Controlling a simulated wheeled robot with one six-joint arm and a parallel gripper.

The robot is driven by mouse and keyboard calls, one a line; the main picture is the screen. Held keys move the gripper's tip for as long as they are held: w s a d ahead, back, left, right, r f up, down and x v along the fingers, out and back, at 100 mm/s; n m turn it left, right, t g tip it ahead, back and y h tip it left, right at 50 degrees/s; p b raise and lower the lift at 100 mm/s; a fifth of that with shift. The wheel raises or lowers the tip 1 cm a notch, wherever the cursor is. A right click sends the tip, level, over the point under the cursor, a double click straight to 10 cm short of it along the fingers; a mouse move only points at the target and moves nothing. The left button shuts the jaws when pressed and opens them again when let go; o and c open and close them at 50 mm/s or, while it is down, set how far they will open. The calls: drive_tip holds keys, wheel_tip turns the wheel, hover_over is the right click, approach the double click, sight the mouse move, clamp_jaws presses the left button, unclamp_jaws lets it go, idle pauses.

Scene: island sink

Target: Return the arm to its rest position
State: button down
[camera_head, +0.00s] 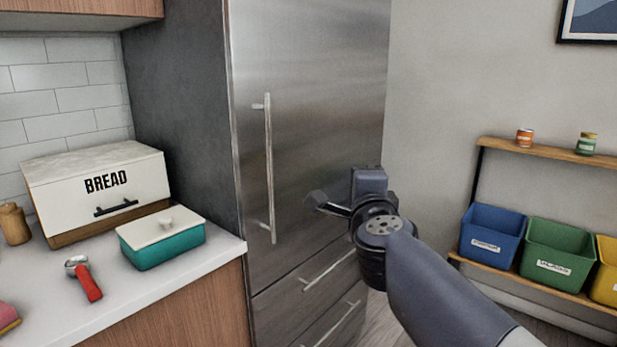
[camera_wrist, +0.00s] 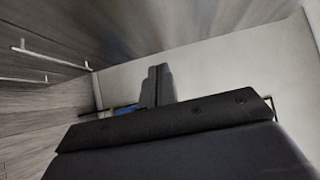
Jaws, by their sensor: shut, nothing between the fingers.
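My arm reaches in from the lower right in the head view. My gripper (camera_head: 316,201) is in front of the steel fridge (camera_head: 325,100), to the right of its long vertical door handle (camera_head: 269,170) and apart from it as far as I can tell. In the wrist view the two dark fingers of my gripper (camera_wrist: 157,72) stand side by side, closed together with nothing between them. The fridge door and its drawers look shut.
The counter (camera_head: 150,290) at left holds a bread box (camera_head: 70,205), a teal butter dish (camera_head: 165,248) and a red-handled tool (camera_head: 88,285). At right, a wooden shelf (camera_head: 545,152) holds jars above blue (camera_head: 490,238), green (camera_head: 553,255) and yellow bins (camera_head: 606,275).

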drive_tip(key=s+d+b, duration=0.1)
drive_tip(key=s+d, duration=0.2)
drive_tip(key=d, duration=1.3)
drive_tip(key=shift+d+b, duration=0.3)
drive_tip(key=shift+s+f, duration=0.1)
drive_tip(key=shift+f, duration=0.05)
